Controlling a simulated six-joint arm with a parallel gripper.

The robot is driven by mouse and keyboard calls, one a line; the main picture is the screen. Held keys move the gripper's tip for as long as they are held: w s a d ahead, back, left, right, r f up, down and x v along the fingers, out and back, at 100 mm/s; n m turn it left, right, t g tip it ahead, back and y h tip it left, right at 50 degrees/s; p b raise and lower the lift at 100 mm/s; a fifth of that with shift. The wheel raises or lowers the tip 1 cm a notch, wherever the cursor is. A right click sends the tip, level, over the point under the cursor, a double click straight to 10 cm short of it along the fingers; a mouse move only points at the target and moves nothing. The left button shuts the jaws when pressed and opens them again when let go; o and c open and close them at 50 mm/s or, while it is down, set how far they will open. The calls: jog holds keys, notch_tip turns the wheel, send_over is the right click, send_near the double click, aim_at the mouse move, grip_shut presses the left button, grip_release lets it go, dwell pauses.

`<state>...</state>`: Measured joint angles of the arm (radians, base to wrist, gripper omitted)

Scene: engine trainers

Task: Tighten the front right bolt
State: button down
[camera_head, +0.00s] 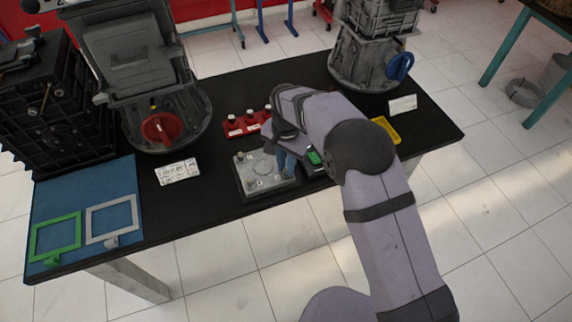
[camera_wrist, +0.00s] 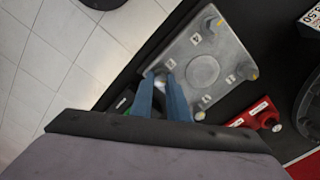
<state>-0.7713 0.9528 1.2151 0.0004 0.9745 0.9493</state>
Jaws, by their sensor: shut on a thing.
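The grey square plate (camera_head: 262,186) lies on the black table, with bolts at its corners and a round disc in the middle. It also shows in the wrist view (camera_wrist: 217,48). My gripper (camera_head: 287,166) reaches down over the plate's front right corner. In the wrist view its blue fingers (camera_wrist: 161,80) are shut on the front right bolt (camera_wrist: 159,81), whose pale head shows between them. The back right bolt (camera_wrist: 200,115), front left bolt (camera_wrist: 196,39) and back left bolt (camera_wrist: 251,73) stand clear of the fingers. In the head view my wrist hides part of the plate's right side.
A red tray (camera_head: 238,128) with bolts stands behind the plate. A dark device with a green screen (camera_head: 314,157) sits close to its right, and a yellow tray (camera_head: 385,127) lies further right. Engines (camera_head: 165,105) stand at the back. Green (camera_head: 55,238) and grey frames (camera_head: 112,222) lie left.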

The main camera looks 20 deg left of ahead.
jog(key=m, duration=0.6)
jog(key=shift+m, duration=0.4)
dwell(0.3)
jog(key=c, duration=1.7)
grip_release()
jog(key=shift+r, duration=0.1)
jog(key=shift+r+b, duration=1.05)
jog(key=shift+r, duration=2.55)
